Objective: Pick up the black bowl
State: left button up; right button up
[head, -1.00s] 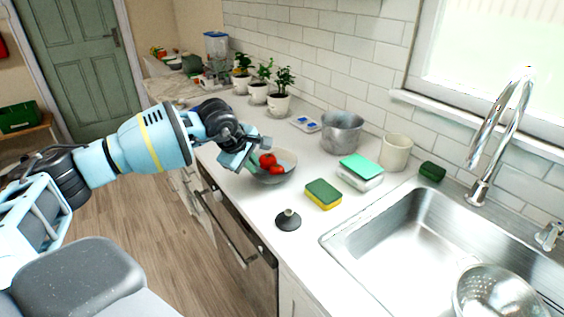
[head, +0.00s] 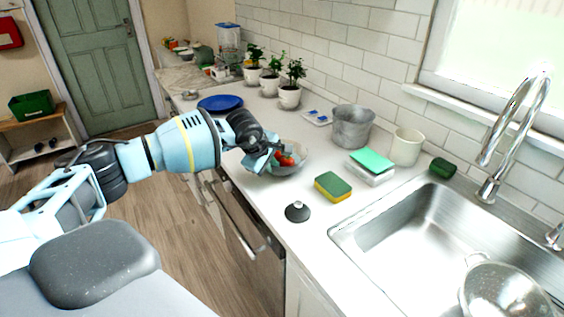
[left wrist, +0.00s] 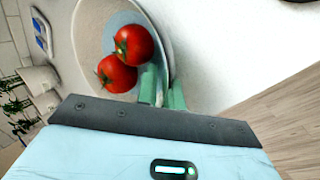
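A round bowl (head: 297,166), pale grey to white rather than black in these views, stands on the white counter with red tomatoes (head: 286,160) in it. My left gripper (head: 268,158) is at its near left rim. In the left wrist view the bowl (left wrist: 92,30) holds two tomatoes with green stalks. The green fingers of my left gripper (left wrist: 164,90) stand close together on either side of the bowl's wall, one inside and one outside. They appear shut on the rim. I cannot tell whether the bowl is clear of the counter. My right gripper is not in view.
A sponge (head: 333,186), a dark stopper-like object (head: 297,212), a metal pot (head: 352,128), a white cup (head: 405,147) and potted plants (head: 289,95) stand around the bowl. A blue plate (head: 220,104) lies farther back. The sink (head: 440,230) is at the right.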

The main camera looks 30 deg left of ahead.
pick_arm(q)
jog(key=shift+w+f, duration=0.2)
jog(key=shift+f, duration=0.3)
grip_shut()
dwell(0.8)
jog(key=shift+r, duration=0.15)
dwell(0.3)
jog(key=shift+r, duration=0.1)
